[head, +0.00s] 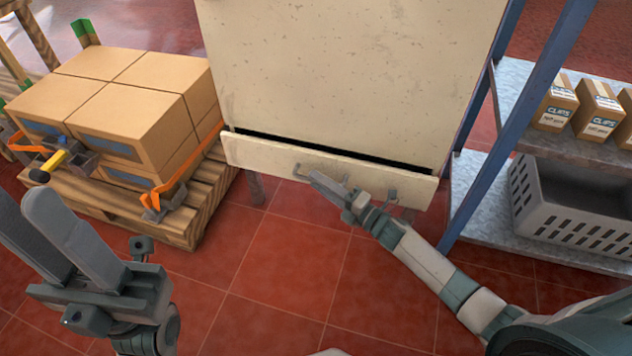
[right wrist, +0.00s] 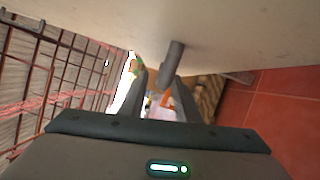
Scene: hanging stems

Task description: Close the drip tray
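The drip tray (head: 255,154) is the low cream drawer at the foot of the cream cabinet (head: 350,70). A dark gap shows between its front panel and the cabinet, so it stands partly open. My right gripper (head: 316,178) is at the tray's front, by its grey handle parts. In the right wrist view, my right gripper's fingers (right wrist: 162,80) are apart, with a grey handle post (right wrist: 173,58) at their tips; contact cannot be told. My left gripper (head: 22,205) is at the lower left, fingers apart and empty, away from the tray.
A pallet (head: 215,190) of strapped cardboard boxes (head: 135,95) stands left of the cabinet. A metal shelf (head: 487,215) with blue posts, small boxes (head: 556,105) and a grey crate (head: 575,225) stands at the right. Red tiled floor (head: 270,270) is clear in front.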

